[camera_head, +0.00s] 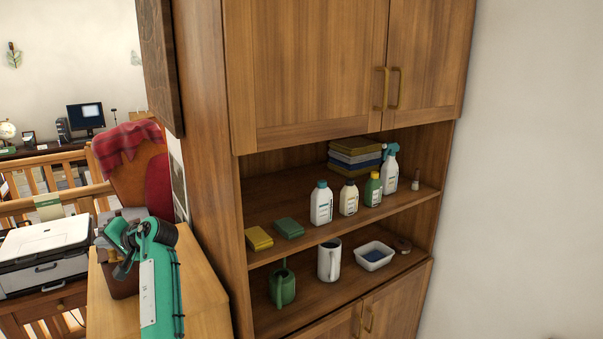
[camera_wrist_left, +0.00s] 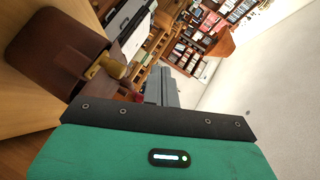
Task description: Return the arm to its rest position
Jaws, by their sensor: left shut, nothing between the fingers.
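My left arm, teal with a white panel, rises from the bottom in the head view, left of the wooden cabinet. My left gripper (camera_head: 112,240) is at its upper end, above a narrow wooden top beside the cabinet. It is shut and holds nothing. In the wrist view my own teal wrist housing fills the bottom, with the dark grey gripper (camera_wrist_left: 168,86) beyond its black edge. My right gripper is not in view.
The cabinet shelves hold several bottles (camera_head: 321,203), a green watering can (camera_head: 282,287), a white pitcher (camera_head: 329,260) and a white tub (camera_head: 386,256). A white printer (camera_head: 45,240) stands left of my arm. A brown container (camera_head: 124,284) sits close below the gripper.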

